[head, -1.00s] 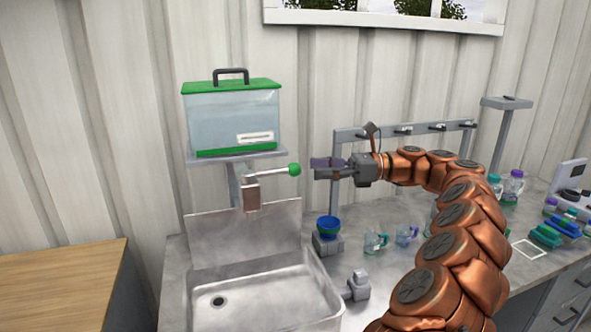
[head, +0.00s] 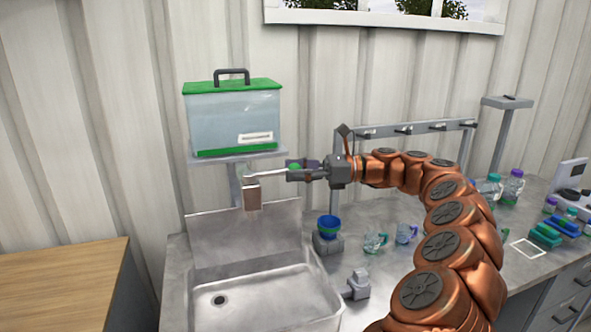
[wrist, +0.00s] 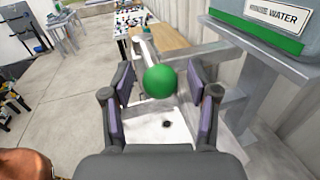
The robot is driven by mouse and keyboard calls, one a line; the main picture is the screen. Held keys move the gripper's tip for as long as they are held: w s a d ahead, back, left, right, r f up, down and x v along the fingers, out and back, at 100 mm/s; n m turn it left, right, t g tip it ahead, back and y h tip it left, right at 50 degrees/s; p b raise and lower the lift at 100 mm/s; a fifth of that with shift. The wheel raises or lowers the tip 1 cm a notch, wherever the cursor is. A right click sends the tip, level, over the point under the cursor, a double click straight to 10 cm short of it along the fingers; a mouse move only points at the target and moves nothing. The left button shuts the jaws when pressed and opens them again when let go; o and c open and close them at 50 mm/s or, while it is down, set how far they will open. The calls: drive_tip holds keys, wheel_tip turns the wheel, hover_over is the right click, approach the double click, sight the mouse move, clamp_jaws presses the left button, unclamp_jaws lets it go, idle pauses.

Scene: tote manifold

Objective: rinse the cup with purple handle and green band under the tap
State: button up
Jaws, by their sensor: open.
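My gripper (head: 296,170) is open, its two fingers on either side of the green ball (wrist: 160,81) at the end of the tap lever. In the wrist view the ball sits between the finger pads with gaps on both sides. The tap (head: 252,194) hangs under the water tank (head: 232,120), above the sink (head: 318,290). Two small clear cups stand on the counter right of the sink. One has a teal handle (head: 375,242); the other (head: 404,234) looks to have a purplish handle. Their bands are too small to tell.
A grey fixture (head: 357,285) stands at the sink's right edge. A rack with pegs (head: 404,131) stands behind my arm. Bottles (head: 512,187) and coloured blocks are at the right. A wooden table (head: 60,285) is at left.

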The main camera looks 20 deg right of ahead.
drive_tip(key=shift+c, duration=0.4)
clamp_jaws()
